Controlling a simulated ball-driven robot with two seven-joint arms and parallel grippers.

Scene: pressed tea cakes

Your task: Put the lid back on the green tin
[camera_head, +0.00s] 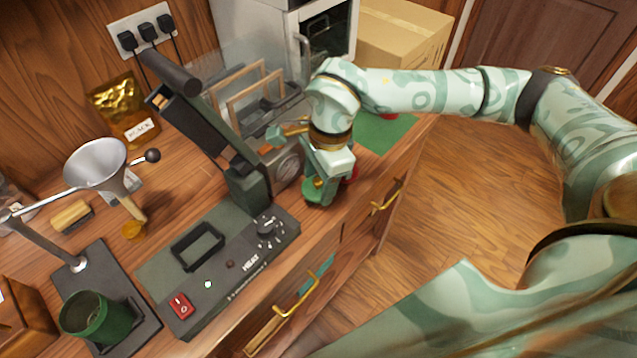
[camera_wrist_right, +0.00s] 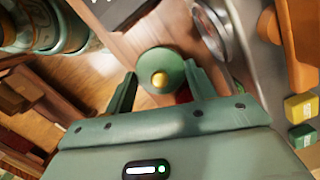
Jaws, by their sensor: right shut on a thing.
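The green tin (camera_head: 88,318) stands open, without a lid, on the dark base of the funnel stand at the lower left of the head view. My right gripper (camera_head: 318,182) is near the counter's front edge, to the right of the press and far from the tin. It is shut on the green lid (camera_head: 322,198), a round disc with a gold knob. In the right wrist view the lid (camera_wrist_right: 160,62) sits between the two fingers of the gripper (camera_wrist_right: 158,88). I cannot tell whether the lid touches the counter. My left gripper is not in view.
The press (camera_head: 215,255), with its raised dark lever arm (camera_head: 190,110), stands between my gripper and the tin. The metal funnel (camera_head: 97,163) hangs on its stand behind the tin. A gold pouch (camera_head: 125,110) stands by the wall. A green mat (camera_head: 385,133) lies beyond my gripper.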

